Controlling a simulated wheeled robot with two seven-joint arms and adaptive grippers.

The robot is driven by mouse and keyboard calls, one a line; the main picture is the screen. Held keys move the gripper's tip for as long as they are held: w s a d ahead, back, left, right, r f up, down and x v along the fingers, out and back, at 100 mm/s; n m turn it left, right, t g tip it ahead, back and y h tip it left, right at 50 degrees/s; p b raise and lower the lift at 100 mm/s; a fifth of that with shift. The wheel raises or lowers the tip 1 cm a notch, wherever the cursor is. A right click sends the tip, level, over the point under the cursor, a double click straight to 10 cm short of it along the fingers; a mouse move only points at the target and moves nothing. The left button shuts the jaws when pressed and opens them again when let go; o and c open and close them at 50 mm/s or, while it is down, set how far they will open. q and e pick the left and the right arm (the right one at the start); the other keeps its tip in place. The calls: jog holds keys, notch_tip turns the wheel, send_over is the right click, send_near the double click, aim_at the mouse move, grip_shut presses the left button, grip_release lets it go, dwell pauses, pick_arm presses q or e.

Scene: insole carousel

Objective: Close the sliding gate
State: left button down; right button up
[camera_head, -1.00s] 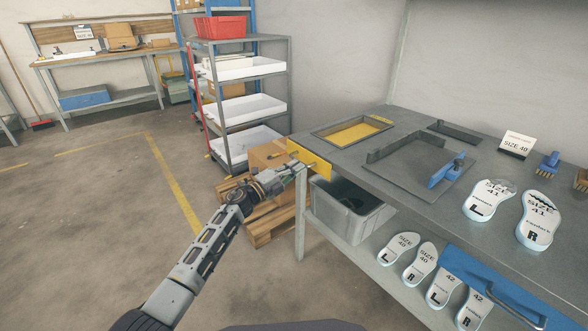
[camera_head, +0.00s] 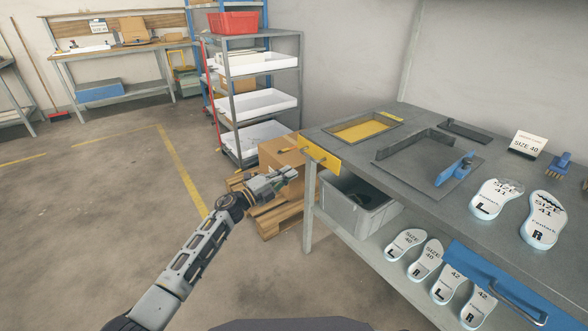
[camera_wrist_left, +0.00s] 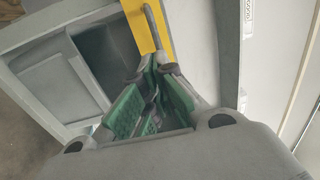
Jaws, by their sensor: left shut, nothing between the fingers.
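The yellow gate plate (camera_head: 322,159), with a dark bar handle (camera_head: 313,153), is at the left end of the grey workbench. The framed opening in the bench top (camera_head: 388,121) shows a yellow surface filling its floor. My left gripper (camera_head: 291,173) is shut and empty, just left of and below the handle, apart from it in the head view. In the left wrist view, its green-padded fingers (camera_wrist_left: 153,82) are together, with the yellow plate (camera_wrist_left: 137,22) and handle bar beyond them. My right gripper is not in view.
A grey bin (camera_head: 352,212) stands under the bench end. A cardboard box (camera_head: 277,150) on a pallet (camera_head: 268,216) is behind my left gripper. The floor at left is clear.

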pick_arm(q)
jog(key=p+v, duration=0.1)
jog(key=v, duration=0.5)
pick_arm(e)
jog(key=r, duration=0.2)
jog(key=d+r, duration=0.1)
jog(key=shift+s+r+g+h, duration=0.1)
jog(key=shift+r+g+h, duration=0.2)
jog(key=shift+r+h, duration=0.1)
pick_arm(q)
jog(key=shift+a, duration=0.1)
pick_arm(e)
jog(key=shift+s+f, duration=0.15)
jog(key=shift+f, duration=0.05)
